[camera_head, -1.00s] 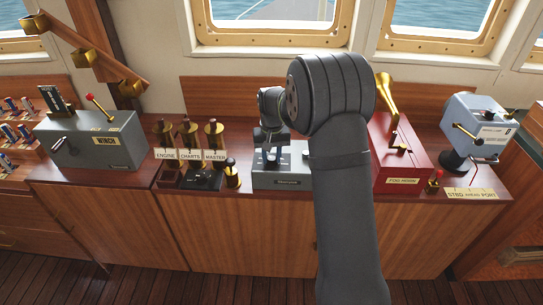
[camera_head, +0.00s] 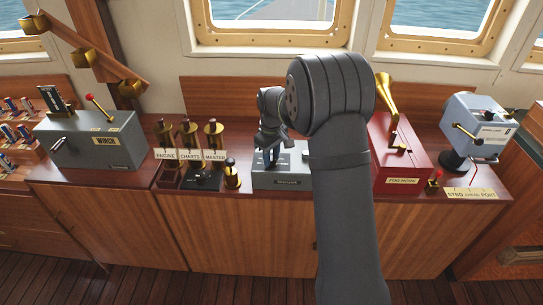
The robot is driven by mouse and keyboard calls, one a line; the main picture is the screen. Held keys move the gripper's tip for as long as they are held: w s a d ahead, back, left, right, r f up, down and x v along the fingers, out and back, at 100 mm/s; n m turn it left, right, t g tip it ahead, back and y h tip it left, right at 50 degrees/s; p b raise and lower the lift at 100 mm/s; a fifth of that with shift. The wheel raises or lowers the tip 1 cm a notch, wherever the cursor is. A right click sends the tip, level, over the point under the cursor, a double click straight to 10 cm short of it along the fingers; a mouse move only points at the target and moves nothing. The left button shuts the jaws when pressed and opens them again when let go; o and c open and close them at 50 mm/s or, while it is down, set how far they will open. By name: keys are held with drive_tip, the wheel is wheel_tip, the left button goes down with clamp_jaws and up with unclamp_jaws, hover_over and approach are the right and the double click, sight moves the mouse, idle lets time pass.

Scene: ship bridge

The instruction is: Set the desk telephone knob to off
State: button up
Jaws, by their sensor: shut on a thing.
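The desk telephone is most likely the grey box (camera_head: 291,181) with a small dark name plate on its front, in the middle of the counter; the plate is too small to read. My gripper (camera_head: 270,158) is over the left part of its top, pointing down, and is shut on a small part there, seemingly the knob. The knob itself is hidden by the fingers, so its setting cannot be told. My arm covers the right side of the box.
A red FOG HORN box (camera_head: 402,170) is right of my arm. The WINCH box (camera_head: 92,142) and signal lamp (camera_head: 480,128) are farther out.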

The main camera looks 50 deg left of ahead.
sight(272, 158)
idle(0.5)
drive_tip(key=o, duration=1)
wheel_tip(272, 158, up, 18)
drive_tip(key=shift+f, duration=0.25)
drive_tip(key=shift+f, duration=0.1)
wheel_tip(272, 158, down, 17)
drive_tip(key=shift+f, duration=0.15)
idle(0.5)
